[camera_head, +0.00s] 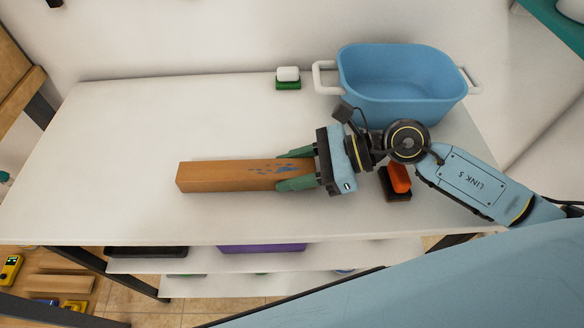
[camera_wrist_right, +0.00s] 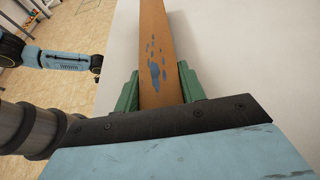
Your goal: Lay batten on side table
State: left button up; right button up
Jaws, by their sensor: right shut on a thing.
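The batten (camera_head: 225,177) is a brown wooden bar with blue specks near its right end. It lies lengthwise left to right over the white side table (camera_head: 130,130), close to or on its top; I cannot tell if it touches. My right gripper (camera_head: 298,172) comes from the right and is shut on the batten's right end, one green finger on each side. In the right wrist view the batten (camera_wrist_right: 155,40) runs away from between the green fingers, over the white surface. My left gripper does not show in the head view; an arm shows at the left of the wrist view.
A blue tub (camera_head: 400,85) with white handles stands at the table's back right. A green-and-white sponge or block (camera_head: 288,78) lies at the back. An orange-and-black item (camera_head: 398,180) lies just right of my gripper. The table's left part is clear. A lower shelf holds a purple item (camera_head: 262,248).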

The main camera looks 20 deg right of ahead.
jog(key=shift+f, duration=0.1)
jog(key=o, duration=1.1)
jog(key=shift+c, duration=0.2)
jog(key=shift+d+r, duration=0.2)
jog(key=shift+r, duration=0.05)
jog(key=v, duration=1.1)
jog(key=shift+s+d, duration=0.2)
jog(key=shift+d, duration=0.1)
